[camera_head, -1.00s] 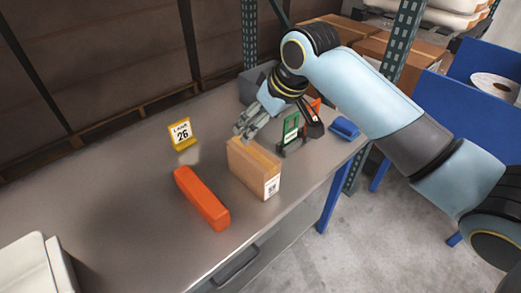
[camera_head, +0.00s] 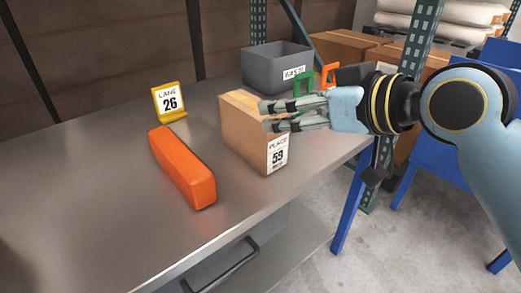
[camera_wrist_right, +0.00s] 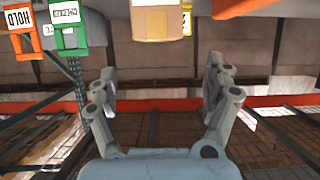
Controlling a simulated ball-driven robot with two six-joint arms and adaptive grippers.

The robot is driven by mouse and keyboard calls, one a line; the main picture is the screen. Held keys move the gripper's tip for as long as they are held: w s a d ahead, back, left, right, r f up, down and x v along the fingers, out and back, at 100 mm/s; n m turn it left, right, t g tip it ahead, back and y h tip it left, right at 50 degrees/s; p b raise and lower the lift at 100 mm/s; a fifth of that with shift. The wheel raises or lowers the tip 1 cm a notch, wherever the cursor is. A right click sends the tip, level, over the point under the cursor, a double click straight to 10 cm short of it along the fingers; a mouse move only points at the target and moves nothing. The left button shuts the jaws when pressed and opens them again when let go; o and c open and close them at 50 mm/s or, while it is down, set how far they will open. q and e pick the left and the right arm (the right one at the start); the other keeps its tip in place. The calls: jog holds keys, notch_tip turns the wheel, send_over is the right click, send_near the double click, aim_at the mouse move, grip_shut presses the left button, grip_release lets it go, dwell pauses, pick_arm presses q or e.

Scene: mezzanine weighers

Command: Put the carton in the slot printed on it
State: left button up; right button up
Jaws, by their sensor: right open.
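The brown carton (camera_head: 240,127) stands upright on the grey bench. Its white label reads PLACE 59, with a smaller line below that I cannot read. My right gripper (camera_head: 266,116) reaches in from the right, its open fingers overlapping the carton's upper right part in the head view. I cannot tell whether they touch it. In the right wrist view the fingers (camera_wrist_right: 160,72) are spread and empty, with the carton (camera_wrist_right: 158,24) beyond them at the top. My left gripper is not in view.
A yellow LANE 26 sign (camera_head: 170,101) and a long orange block (camera_head: 182,168) are left of the carton. A grey bin (camera_head: 275,68) stands behind. Green (camera_wrist_right: 68,40) and orange (camera_wrist_right: 20,38) signs, the latter reading HOLD, stand near the bin. The bench's left side is clear.

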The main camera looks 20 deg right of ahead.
aim_at(255, 106)
jog(key=b+x, duration=0.1)
jog(key=x, duration=0.9)
jog(key=shift+w+f+b, duration=0.1)
jog(key=shift+w+b, duration=0.2)
grip_shut()
